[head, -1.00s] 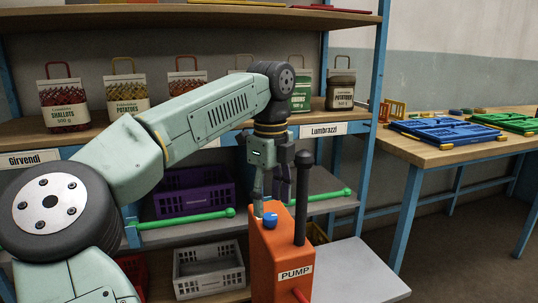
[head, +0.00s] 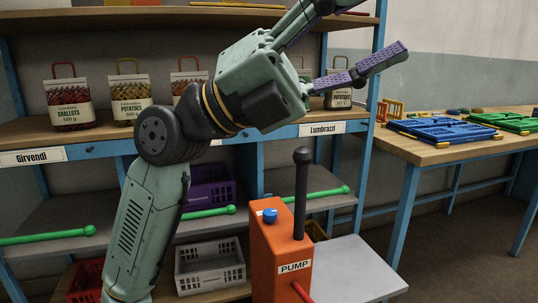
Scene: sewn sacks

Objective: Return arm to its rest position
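My arm rises from the bottom left, bends and reaches up to the right in front of the shelf. My gripper (head: 372,30) is at the top, right of centre, pointing up and to the right. Its two fingers are spread wide, with purple pads showing on the lower one, and nothing shows between them. The upper finger is partly cut off by the top edge of the picture. The gripper is well above the orange pump (head: 280,250) and apart from it.
Sacks of shallots (head: 69,98) and potatoes (head: 130,98) stand on the shelf; my arm partly hides others. A purple crate (head: 211,190) and a grey crate (head: 210,268) sit lower. A table (head: 440,152) with blue and green frames stands right.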

